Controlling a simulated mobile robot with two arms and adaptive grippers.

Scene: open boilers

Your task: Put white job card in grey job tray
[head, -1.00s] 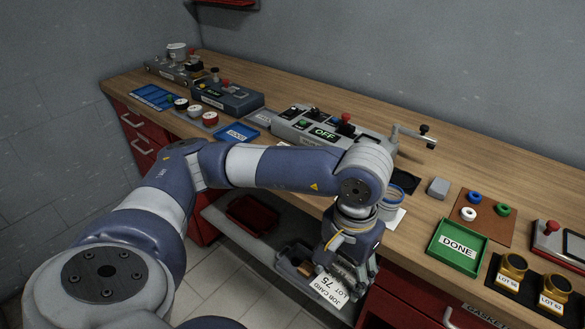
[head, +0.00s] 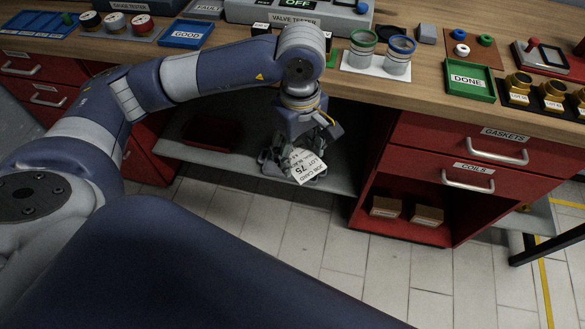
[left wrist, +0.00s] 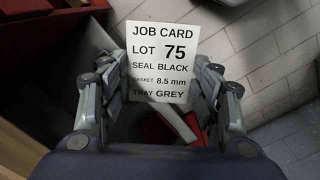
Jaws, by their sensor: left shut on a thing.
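The white job card (head: 308,165) is held in my left gripper (head: 293,155), in front of the bench and above the lower grey shelf. In the left wrist view the card (left wrist: 162,48) faces the camera between the two fingers and reads lot 75, seal black, gasket 8.5 mm, tray grey. The left gripper (left wrist: 163,85) is shut on it. I cannot clearly make out the grey job tray; the gripper and card cover part of the shelf. My right gripper is out of view.
The grey shelf (head: 228,164) bears a dark red tray (head: 208,135). The bench above holds a blue GOOD tray (head: 188,34), a green DONE tray (head: 468,83) and a valve tester (head: 295,12). Red drawers (head: 458,145) stand right of the shelf.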

